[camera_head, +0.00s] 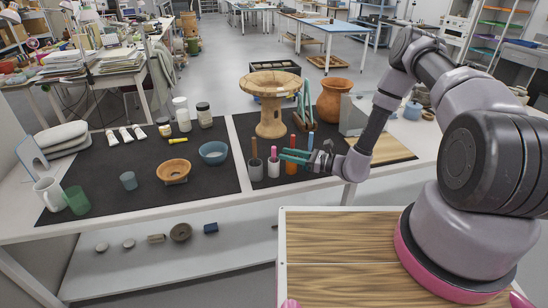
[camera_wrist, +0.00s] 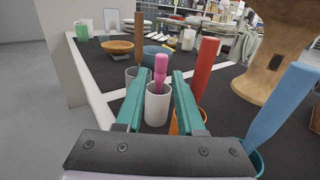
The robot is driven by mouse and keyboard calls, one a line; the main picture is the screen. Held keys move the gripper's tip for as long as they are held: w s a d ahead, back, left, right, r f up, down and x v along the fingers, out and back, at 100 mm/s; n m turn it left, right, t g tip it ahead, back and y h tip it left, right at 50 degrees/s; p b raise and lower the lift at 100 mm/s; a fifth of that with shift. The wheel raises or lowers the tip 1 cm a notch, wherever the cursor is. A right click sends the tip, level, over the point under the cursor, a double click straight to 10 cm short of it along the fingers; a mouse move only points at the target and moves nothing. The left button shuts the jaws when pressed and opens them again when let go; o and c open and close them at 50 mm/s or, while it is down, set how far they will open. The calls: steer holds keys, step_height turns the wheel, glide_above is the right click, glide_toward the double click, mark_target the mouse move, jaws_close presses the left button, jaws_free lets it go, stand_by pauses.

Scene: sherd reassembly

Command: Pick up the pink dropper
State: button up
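The pink dropper (camera_wrist: 160,70) stands upright in a white cup (camera_wrist: 157,104) in the wrist view. In the head view the pink dropper (camera_head: 274,154) also shows in its white cup (camera_head: 273,168), just left of my gripper (camera_head: 296,156). My gripper (camera_wrist: 153,88) is open, with its two teal fingers spread on either side of the dropper's line. The fingers look empty, and I cannot tell exactly how far short of the dropper the tips are.
A grey cup with a brown stick (camera_head: 254,163) stands left of the white cup. An orange-red tool (camera_wrist: 204,68) and a blue tool (camera_wrist: 280,103) stand in cups close on the right. A wooden stand (camera_head: 270,100) rises behind. A blue bowl (camera_head: 213,152) sits further left.

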mark_target(274, 157)
steer(key=x, duration=0.5)
steer(key=shift+w+a+r, duration=0.15)
steer(key=shift+w+a, duration=0.1)
jaws_close()
